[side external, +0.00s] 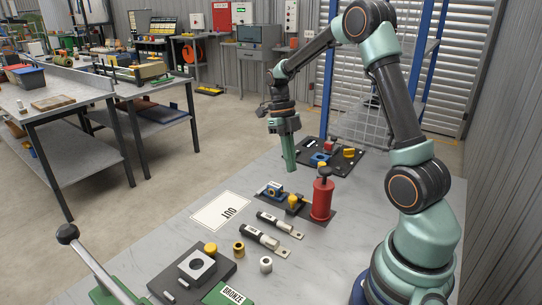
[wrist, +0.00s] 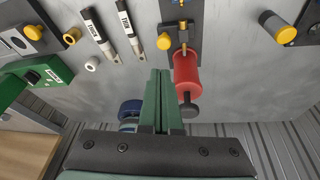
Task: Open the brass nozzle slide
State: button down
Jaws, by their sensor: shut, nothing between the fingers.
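My gripper (side external: 289,166) is shut and empty, pointing down in the air above the table. Its closed green fingers also show in the wrist view (wrist: 165,75). A dark plate (wrist: 195,15) carries a yellow knob (side external: 293,200), a blue-and-metal fitting (side external: 274,189) and a red cylinder (side external: 322,199) with a black knob. In the wrist view the yellow knob (wrist: 164,41) lies just beyond the fingertips, and the red cylinder (wrist: 187,72) is to their right. No contact shows. I cannot tell which part is the brass nozzle slide, or its position.
A green BRONZE block (side external: 228,294) and a plate with a grey block (side external: 197,265) stand at the front. Another fixture plate (side external: 345,163) is behind.

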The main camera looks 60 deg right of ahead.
aim_at(295, 200)
jog(key=w+d+m, duration=0.1)
jog(key=w+m, duration=0.2)
jog(key=m, duration=1.5)
jog(key=w+m, duration=0.3)
jog(key=m, duration=1.5)
jog(key=shift+g, duration=0.3)
jog(key=x, duration=1)
jog(key=shift+s+d+r, duration=0.1)
jog(key=shift+s+d, duration=0.2)
